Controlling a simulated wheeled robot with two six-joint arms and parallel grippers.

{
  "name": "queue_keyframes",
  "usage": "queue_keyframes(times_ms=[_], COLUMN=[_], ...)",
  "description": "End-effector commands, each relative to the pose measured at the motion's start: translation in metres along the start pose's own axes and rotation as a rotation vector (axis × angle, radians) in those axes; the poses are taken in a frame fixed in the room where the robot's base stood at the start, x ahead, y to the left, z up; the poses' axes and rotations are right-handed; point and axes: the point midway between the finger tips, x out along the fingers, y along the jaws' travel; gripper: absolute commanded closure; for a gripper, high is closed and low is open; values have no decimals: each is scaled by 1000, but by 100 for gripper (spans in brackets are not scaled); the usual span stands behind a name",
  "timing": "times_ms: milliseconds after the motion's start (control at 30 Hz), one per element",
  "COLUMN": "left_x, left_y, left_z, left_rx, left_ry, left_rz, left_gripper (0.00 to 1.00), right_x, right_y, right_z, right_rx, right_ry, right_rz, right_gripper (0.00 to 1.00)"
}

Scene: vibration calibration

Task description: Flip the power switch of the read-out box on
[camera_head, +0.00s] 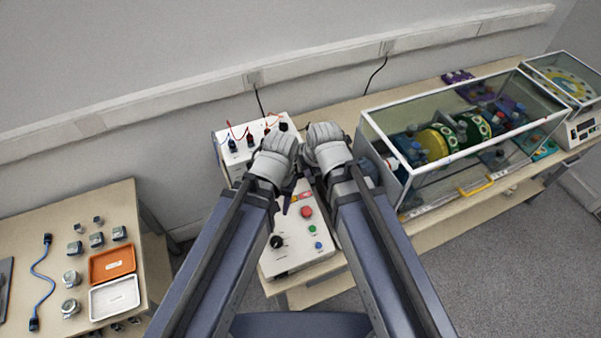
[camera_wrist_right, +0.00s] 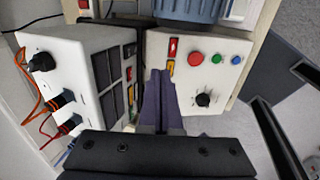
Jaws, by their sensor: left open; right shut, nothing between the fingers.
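The white read-out box (camera_head: 232,156) with plugged red and black leads stands at the back, partly hidden by my wrists. In the right wrist view it is the box at left (camera_wrist_right: 88,38), with a black knob, dark panels and a small red piece (camera_wrist_right: 128,74) at its right edge, perhaps the switch; its position I cannot tell. My right gripper (camera_wrist_right: 160,76) is shut and empty, its purple fingertips between this box and the white control box (camera_wrist_right: 215,80). In the head view my right gripper (camera_head: 309,176) is mostly hidden. My left gripper (camera_head: 287,204) is open, low over the control box.
The control box has a red button (camera_head: 306,211), green and blue buttons and a black knob (camera_head: 276,241). A glass-walled case (camera_head: 455,160) stands close on the right. A side table at left holds an orange tray (camera_head: 112,264), a white tray (camera_head: 114,297) and small parts.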

Motion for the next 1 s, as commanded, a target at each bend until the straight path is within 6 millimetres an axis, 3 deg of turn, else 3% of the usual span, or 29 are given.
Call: queue_keyframes(times_ms=[267, 867, 1000], left_x=[19, 101, 97], left_y=[2, 9, 9], left_z=[-1, -6, -5], left_rx=[3, 10, 10], left_ry=[0, 0, 0], left_rz=[-1, -2, -2], left_gripper=[50, 50, 50], right_x=[20, 107, 112], right_y=[-1, -1, 26], right_z=[0, 0, 0], right_rx=[0, -1, -2], right_ry=[0, 0, 0], right_rz=[0, 0, 0], right_gripper=[100, 100, 100])
